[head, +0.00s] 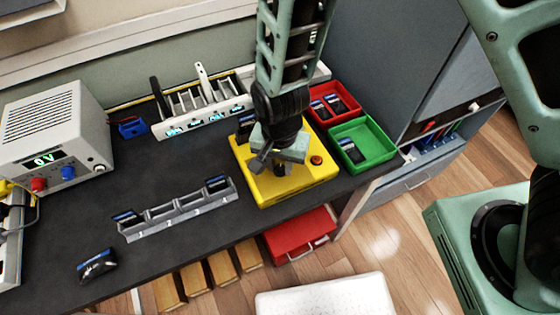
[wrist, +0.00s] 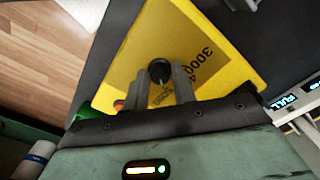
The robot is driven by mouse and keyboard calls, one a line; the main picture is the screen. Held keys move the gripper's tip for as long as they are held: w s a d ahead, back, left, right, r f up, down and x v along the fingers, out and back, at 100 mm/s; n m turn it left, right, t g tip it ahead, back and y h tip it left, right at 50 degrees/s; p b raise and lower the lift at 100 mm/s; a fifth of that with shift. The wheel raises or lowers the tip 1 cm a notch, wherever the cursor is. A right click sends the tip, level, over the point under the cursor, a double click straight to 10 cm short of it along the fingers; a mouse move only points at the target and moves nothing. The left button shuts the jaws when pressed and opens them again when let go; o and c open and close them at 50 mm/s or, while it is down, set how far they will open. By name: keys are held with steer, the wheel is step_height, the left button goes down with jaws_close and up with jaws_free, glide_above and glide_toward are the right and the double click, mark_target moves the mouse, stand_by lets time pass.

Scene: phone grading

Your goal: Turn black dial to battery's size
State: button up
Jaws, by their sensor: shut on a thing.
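The yellow tester box (head: 309,183) sits on the dark table at the right, and it also fills the middle of the wrist view (wrist: 205,50). In the head view my gripper (head: 277,160) mostly hides the dial. A battery (head: 245,126) is at the back left of the box, partly hidden by my arm. An orange-red button (head: 316,160) is on the box's right side.
A red bin (head: 335,88) and a green bin (head: 376,131) with batteries stand right of the box. A grey slotted rack (head: 160,233) holds batteries, and another battery (head: 97,265) lies at front left. A charger (head: 205,119) and power supply (head: 55,130) stand behind.

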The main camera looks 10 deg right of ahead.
mark_target(280, 167)
steer(key=n, duration=0.3)
steer(key=shift+n, duration=2.3)
steer(key=o, duration=1)
step_height(280, 167, up, 18)
steer(key=shift+f+b, duration=0.25)
steer(key=shift+b, duration=0.1)
